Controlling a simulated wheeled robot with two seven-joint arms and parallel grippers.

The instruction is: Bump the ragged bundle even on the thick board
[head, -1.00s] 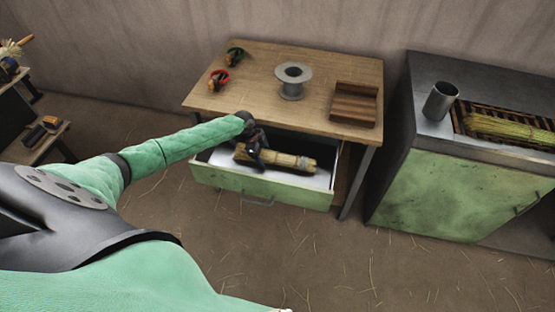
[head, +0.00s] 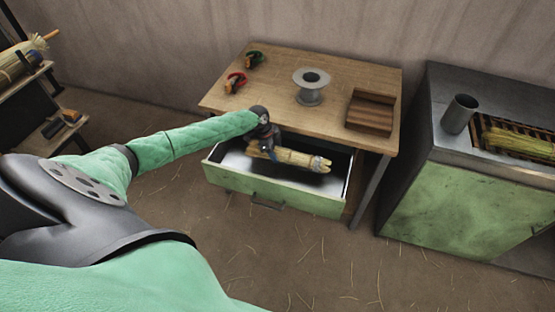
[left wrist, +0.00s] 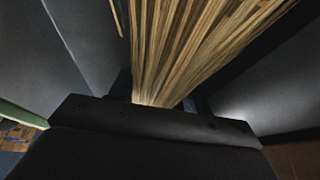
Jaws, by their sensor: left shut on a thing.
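A pale straw bundle (head: 298,157) lies lengthwise in or just above the open drawer, with a lighter band near its right end. My left gripper (head: 264,144) is shut on its left part, reaching down into the drawer from above. In the left wrist view, the stalks (left wrist: 195,45) fan out from the dark gripper (left wrist: 165,105); the fingertips are mostly hidden. A brown stepped wooden block (head: 371,112) stands at the right of the tabletop; I cannot tell if it is the thick board. My right gripper is out of view.
The green-fronted drawer (head: 270,188) sticks out below the wooden table (head: 290,75). The table holds a metal spool (head: 311,87), red clippers (head: 236,82) and green clippers (head: 255,58). A cabinet at right carries a metal cup (head: 459,113) and a straw-filled rack (head: 516,140).

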